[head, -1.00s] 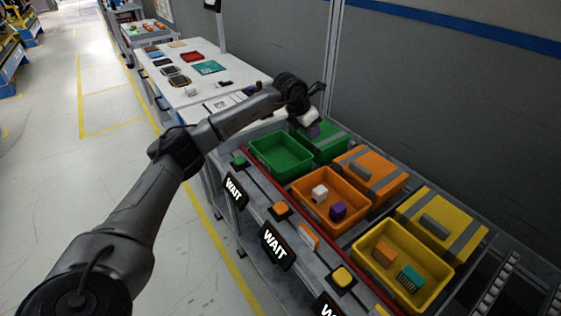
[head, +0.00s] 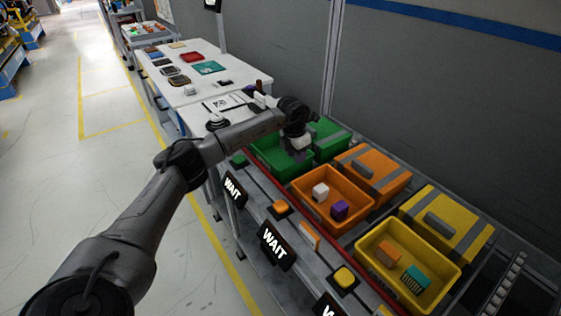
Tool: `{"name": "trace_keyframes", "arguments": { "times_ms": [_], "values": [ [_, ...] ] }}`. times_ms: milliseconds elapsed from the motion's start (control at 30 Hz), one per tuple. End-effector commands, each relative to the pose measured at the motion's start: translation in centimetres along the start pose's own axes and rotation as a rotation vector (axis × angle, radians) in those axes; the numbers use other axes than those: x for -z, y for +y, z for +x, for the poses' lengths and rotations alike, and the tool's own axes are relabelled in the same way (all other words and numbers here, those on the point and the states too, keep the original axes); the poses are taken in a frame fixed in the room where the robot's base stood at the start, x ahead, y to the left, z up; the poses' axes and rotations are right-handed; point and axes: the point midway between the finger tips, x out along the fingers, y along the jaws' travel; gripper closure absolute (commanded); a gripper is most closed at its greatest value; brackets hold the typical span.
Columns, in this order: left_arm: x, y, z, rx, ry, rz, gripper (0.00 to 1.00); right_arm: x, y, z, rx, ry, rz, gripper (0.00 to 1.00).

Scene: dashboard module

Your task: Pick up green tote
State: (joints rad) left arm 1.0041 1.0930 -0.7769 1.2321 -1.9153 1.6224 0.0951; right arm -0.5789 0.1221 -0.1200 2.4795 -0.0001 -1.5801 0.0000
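The green tote (head: 272,162) is an open bin at the far end of the row in the head view. It looks empty as far as I can see, but my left wrist hides part of it. My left gripper (head: 301,152) hangs over the tote's right side, pointing down. The fingers are dark and small, so I cannot tell their opening or whether they touch the tote. My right gripper is out of view.
An orange bin (head: 326,206) with a white and a purple block stands beside the green tote. A yellow bin (head: 372,265) with blocks is nearer. Lidded green (head: 328,132), orange and yellow boxes stand behind, by the wall. A white table (head: 223,84) holds several items.

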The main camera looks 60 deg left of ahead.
Motion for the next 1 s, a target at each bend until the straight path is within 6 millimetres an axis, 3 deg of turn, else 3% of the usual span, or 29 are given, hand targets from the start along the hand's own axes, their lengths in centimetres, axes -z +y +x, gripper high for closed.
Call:
{"name": "trace_keyframes", "arguments": {
  "times_ms": [267,600,867,1000],
  "values": [
    [-0.1,0.1,1.3,0.001,0.0,0.001,0.66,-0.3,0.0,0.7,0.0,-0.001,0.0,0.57],
    [-0.3,0.5,5.3,0.0,0.0,0.001,0.66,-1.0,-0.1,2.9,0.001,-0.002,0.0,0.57],
    [-0.4,0.5,5.4,0.0,-0.001,0.001,0.66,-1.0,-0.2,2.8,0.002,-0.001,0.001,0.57],
    [-0.4,0.5,5.4,0.0,-0.001,0.001,0.79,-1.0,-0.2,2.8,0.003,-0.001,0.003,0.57]
  ]
}}
